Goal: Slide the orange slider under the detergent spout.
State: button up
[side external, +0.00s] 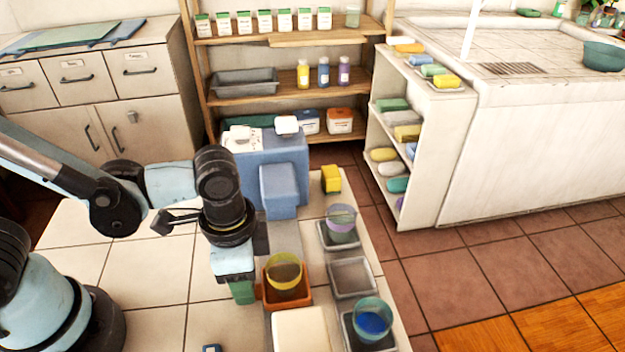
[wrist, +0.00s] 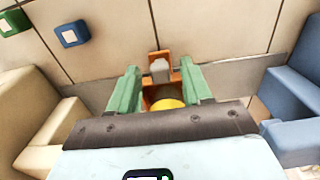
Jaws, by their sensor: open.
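The orange slider (side external: 270,299) sits at the front of a grey track (side external: 287,238), with a yellow see-through cup (side external: 284,271) on it. The blue detergent dispenser (side external: 266,160) stands behind, its spout block (side external: 279,186) facing the track; the slider is apart from it. My gripper (side external: 242,296) is low at the slider's left side. In the wrist view, its open green fingers (wrist: 158,78) are on either side of the orange slider (wrist: 175,76) and its grey-topped tab (wrist: 160,69). Part of the yellow cup (wrist: 166,103) shows; the palm hides the rest. Finger contact cannot be told.
A cream block (side external: 300,330) lies in front of the slider. Tiles left of my gripper are mostly clear.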

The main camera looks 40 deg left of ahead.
grip_shut()
dwell(0.3)
jog(key=shift+w+a, duration=1.35)
jog(key=shift+w, duration=0.05)
grip_release()
notch_tip(320, 180, up, 12)
dwell(0.4)
